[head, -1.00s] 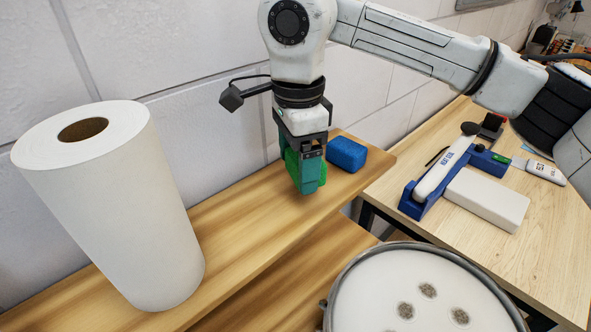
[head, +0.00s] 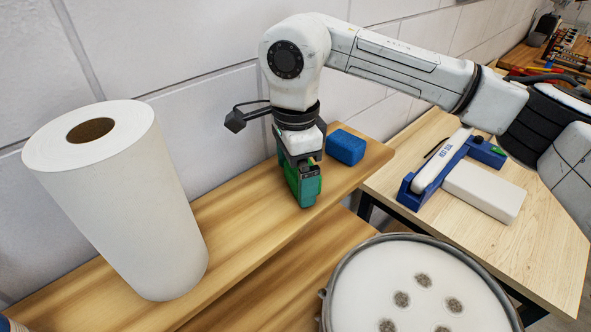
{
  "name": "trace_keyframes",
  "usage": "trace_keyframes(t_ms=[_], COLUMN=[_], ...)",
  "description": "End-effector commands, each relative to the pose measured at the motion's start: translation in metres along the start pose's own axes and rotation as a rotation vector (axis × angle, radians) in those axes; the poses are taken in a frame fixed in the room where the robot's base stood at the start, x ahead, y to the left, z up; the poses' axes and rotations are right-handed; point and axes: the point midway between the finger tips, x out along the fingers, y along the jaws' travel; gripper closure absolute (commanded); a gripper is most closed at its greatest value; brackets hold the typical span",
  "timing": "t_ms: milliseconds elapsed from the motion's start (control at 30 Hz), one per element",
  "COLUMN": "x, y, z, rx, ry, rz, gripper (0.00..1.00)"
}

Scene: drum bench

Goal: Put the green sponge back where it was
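The green sponge (head: 290,176) is between the fingers of my gripper (head: 305,196), over the upper wooden shelf and mostly hidden by the near finger. My gripper points straight down and looks shut on it. The lower end of the fingers and sponge is at or just above the shelf top; I cannot tell whether the sponge touches the wood. A blue sponge (head: 346,147) lies on the shelf just right of and behind my gripper, with a small gap between.
A white paper roll (head: 128,205) stands on the shelf (head: 235,225) at left. A drum (head: 415,290) is at the front right. A bench (head: 545,215) at right holds a blue tool holder (head: 440,172) and white block (head: 484,192). The wall is close behind.

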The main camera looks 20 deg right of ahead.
Motion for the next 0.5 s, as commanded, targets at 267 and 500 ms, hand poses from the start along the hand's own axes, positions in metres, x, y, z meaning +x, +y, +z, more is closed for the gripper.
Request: trace_keyframes(t_ms=[267, 500], x=[-0.003, -0.031], y=[0.0, -0.001], z=[0.0, 0.0], rx=[0.0, 0.0], ry=[0.0, 0.002], rz=[0.0, -0.005], gripper=[0.0, 0.0])
